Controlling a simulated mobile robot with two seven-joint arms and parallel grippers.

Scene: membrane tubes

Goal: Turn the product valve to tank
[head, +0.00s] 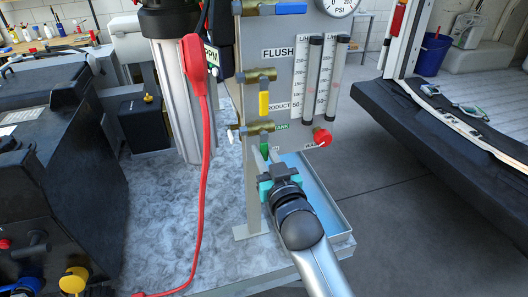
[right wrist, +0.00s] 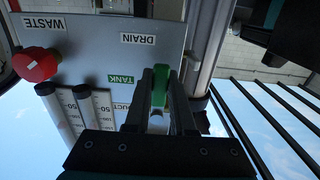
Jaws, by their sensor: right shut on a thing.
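The product valve has a brass body (head: 260,128) on the grey panel, just below the partly covered PRODUCT label. Its green handle (head: 264,150) hangs down from the body, and the green TANK label (head: 282,126) is to its right. My right gripper (head: 266,162) reaches up from below and is shut on the handle. In the right wrist view, which is upside down, the green handle (right wrist: 160,86) stands between the two dark fingers. The DRAIN label (right wrist: 138,39) and TANK label (right wrist: 121,79) show beside it. My left gripper is not in view.
A yellow-handled valve (head: 264,103) sits above, with a blue-handled one (head: 290,8) higher. A red knob (head: 322,137) is close on the right, below two flow tubes (head: 322,75). A red cable (head: 206,150) hangs left of the panel. A blue-lined tray (head: 315,195) lies below.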

